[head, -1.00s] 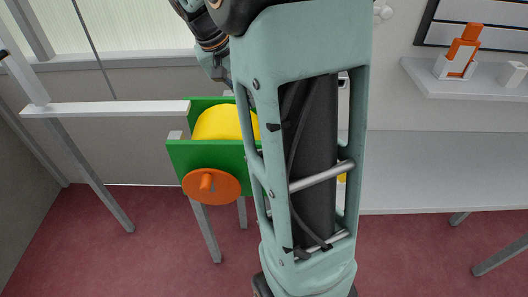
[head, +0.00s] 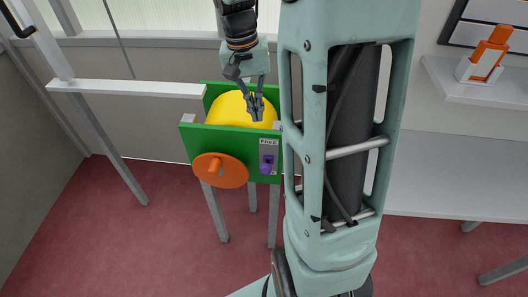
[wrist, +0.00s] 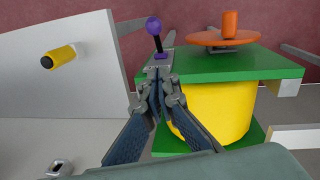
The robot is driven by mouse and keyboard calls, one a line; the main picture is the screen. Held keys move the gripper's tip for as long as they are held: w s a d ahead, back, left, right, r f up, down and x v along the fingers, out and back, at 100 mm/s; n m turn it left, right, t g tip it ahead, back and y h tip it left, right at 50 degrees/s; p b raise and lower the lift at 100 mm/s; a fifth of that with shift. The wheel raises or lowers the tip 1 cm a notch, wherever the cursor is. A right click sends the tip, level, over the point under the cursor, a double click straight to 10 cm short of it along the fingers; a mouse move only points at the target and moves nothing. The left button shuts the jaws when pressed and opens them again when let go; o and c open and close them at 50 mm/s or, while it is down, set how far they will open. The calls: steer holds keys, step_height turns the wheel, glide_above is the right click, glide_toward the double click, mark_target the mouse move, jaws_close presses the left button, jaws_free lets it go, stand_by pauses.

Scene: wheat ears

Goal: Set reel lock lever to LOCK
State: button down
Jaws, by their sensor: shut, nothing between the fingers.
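The reel is a green frame (head: 208,138) with a yellow drum (head: 232,107) and an orange crank disc (head: 232,174). The lock lever (head: 266,168) has a purple ball knob and sits on a grey plate (head: 269,150) on the frame's front right. The plate's visible upper label reads FREE; I see no LOCK label. The knob lies below that label. In the wrist view the lever (wrist: 154,28) stands just beyond my fingertips, apart from them. My gripper (head: 257,117) is shut and empty, pointing down over the drum's right part; it also shows in the wrist view (wrist: 159,78).
A white bench (head: 460,180) stands at the right, with a shelf (head: 457,79) above it holding an orange and white object. A light rail (head: 130,89) runs to the frame's left. A yellow-handled part (wrist: 60,57) on a pale panel shows in the wrist view.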

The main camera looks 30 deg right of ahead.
glide_toward(267, 166)
steer(key=w+f, duration=0.1)
steer(key=w+d+f, duration=0.1)
steer(key=w, duration=0.1)
steer(key=w+d+f, duration=0.1)
steer(key=f, duration=0.1)
steer(key=shift+w+p, duration=0.15)
steer(key=shift+p, duration=0.15)
steer(key=s+f, duration=0.2)
steer(key=f, duration=0.1)
steer(key=shift+s+a, duration=0.4)
steer(key=shift+w+f, duration=0.1)
steer(key=shift+f, duration=0.15)
